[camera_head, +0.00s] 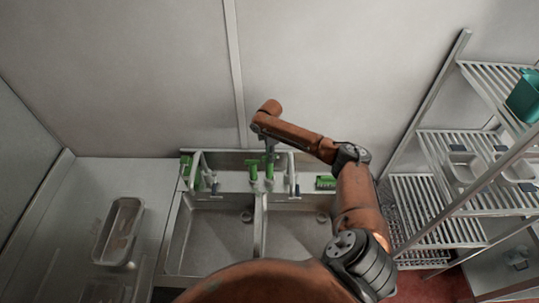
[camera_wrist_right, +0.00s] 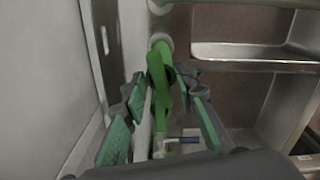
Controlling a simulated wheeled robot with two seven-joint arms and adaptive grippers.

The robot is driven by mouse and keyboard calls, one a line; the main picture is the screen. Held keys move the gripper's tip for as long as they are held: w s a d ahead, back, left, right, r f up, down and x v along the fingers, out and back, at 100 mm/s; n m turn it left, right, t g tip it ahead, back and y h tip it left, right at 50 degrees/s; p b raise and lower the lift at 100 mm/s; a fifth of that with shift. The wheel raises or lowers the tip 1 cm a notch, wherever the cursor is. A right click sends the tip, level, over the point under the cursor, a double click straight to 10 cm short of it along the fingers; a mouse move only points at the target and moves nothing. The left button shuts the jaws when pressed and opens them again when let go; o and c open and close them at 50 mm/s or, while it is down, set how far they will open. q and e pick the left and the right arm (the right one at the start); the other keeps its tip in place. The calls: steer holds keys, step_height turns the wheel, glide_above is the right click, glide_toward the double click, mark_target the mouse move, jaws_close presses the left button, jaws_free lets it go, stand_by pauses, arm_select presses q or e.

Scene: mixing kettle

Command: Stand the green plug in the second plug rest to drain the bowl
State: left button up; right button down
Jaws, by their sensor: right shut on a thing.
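My right gripper (camera_head: 269,146) hangs from the bent right arm, over the back ledge of the double sink (camera_head: 262,225). It is shut on the green plug (camera_head: 269,169), which shows just below it. In the right wrist view the green plug (camera_wrist_right: 160,80) stands between the green-padded fingers of the gripper (camera_wrist_right: 163,112). Its far end meets a pale round piece (camera_wrist_right: 161,42); I cannot tell if that is a plug rest or if the plug is seated in it. A second upright green piece (camera_head: 253,170) stands just left on the ledge. My left gripper is out of view.
Metal taps (camera_head: 291,174) rise from the ledge, close to the gripper. A green brush (camera_head: 325,183) lies right of them. A tray (camera_head: 119,230) is on the left counter (camera_head: 100,185). A wire shelf rack (camera_head: 440,215) stands at the right.

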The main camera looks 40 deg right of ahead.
steer(key=shift+f, duration=0.1)
steer(key=shift+f+b, duration=0.35)
steer(key=shift+f, duration=1.35)
steer(key=c, duration=1.5)
jaws_free()
steer(key=shift+o, duration=0.5)
steer(key=o, duration=0.4)
steer(key=shift+r, duration=0.1)
